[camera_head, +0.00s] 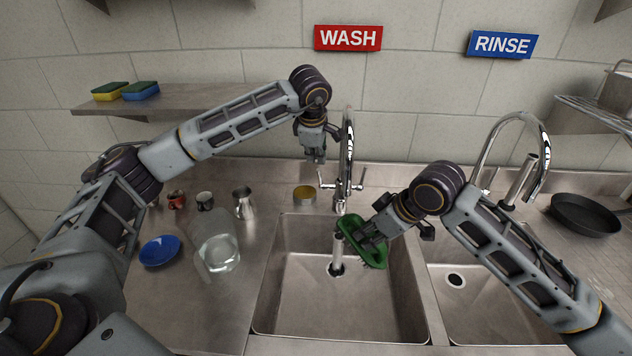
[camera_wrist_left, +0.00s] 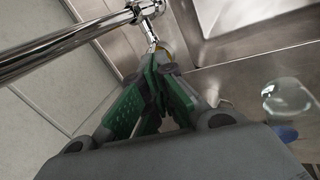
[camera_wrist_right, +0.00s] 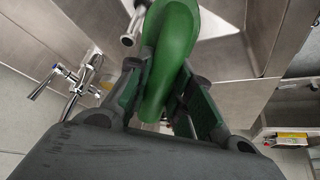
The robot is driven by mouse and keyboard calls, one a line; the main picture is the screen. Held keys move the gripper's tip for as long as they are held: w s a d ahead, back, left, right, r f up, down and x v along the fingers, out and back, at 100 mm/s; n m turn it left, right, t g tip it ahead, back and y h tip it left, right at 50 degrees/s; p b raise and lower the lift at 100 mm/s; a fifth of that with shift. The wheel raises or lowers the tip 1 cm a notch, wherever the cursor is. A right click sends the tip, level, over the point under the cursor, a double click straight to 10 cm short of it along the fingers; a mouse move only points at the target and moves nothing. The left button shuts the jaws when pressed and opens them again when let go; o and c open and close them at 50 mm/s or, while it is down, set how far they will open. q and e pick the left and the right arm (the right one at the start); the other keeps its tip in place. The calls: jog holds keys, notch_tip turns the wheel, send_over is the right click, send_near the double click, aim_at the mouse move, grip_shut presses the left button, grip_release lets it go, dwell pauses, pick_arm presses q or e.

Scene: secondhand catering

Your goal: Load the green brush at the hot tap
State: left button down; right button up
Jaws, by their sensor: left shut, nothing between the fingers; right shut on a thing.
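The green brush (camera_head: 375,254) is above the left sink basin, under the WASH sign (camera_head: 348,38). My right gripper (camera_head: 370,237) is shut on the brush; in the right wrist view the green brush (camera_wrist_right: 172,45) sits between the fingers. The wash tap (camera_head: 347,160) is a tall chrome spout with two side handles (camera_head: 327,184). The brush is close to the spout's lower end; I cannot tell whether water runs. My left gripper (camera_head: 316,157) is shut and empty, beside the tap on its left. The left wrist view shows its closed fingers (camera_wrist_left: 150,95) near the chrome pipe (camera_wrist_left: 60,48).
The left basin (camera_head: 300,300) holds an upright drain pipe. A second tap (camera_head: 515,125) stands under the RINSE sign (camera_head: 502,44).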

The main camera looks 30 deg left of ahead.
pick_arm(q)
jog(key=s+d+f+n+t, duration=0.1)
jog(key=s+n, duration=0.6)
jog(key=n, duration=1)
jog(key=shift+s+d+f+n+t+y, duration=0.25)
jog(key=shift+f+n+t+y, duration=0.15)
jog(key=shift+f, duration=0.2)
jog(key=shift+f, duration=0.1)
dwell(0.3)
jog(key=w+a+f, duration=0.2)
jog(key=w+f, duration=0.5)
jog(key=w, duration=0.1)
jog(key=shift+w+a, duration=0.2)
jog(key=shift+w, duration=0.15)
dwell(0.5)
jog(key=shift+w, duration=0.15)
dwell(0.3)
